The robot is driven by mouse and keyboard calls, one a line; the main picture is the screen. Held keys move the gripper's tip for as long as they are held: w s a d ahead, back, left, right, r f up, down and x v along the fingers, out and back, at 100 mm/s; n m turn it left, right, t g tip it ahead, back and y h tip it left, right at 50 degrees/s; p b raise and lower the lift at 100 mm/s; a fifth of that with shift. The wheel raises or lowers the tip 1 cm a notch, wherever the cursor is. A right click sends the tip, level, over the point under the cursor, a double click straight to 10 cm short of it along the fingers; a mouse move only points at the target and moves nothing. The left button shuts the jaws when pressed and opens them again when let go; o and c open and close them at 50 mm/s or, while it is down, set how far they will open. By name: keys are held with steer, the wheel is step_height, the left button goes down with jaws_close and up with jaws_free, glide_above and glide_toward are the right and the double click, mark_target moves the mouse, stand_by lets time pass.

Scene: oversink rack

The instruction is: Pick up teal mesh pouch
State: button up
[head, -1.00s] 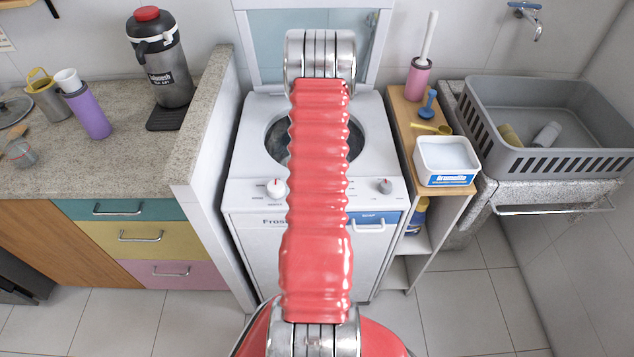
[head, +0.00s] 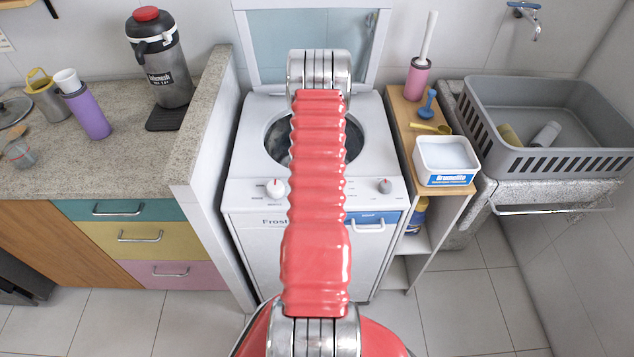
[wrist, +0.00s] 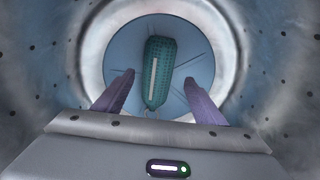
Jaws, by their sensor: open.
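The teal mesh pouch (wrist: 159,72) lies at the bottom of the washer drum in the wrist view. It is long and rounded, with a pale strip along its middle. My gripper (wrist: 158,92) is open inside the drum, its two purple fingers apart on either side of the pouch's lower part. The pouch appears to be beyond the fingertips; I cannot tell how far. In the head view the pouch and my gripper are hidden behind my arm and the washer.
The white washer (head: 240,195) has a round top opening and a raised lid (head: 262,45). A counter wall (head: 205,150) stands at its left. A narrow wooden shelf (head: 405,115) with a white tub (head: 446,160) stands at its right, beside a grey crate (head: 560,160).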

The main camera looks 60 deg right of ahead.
steer(key=shift+f, duration=2.2)
steer(key=shift+c, duration=0.5)
steer(key=c, duration=1.1)
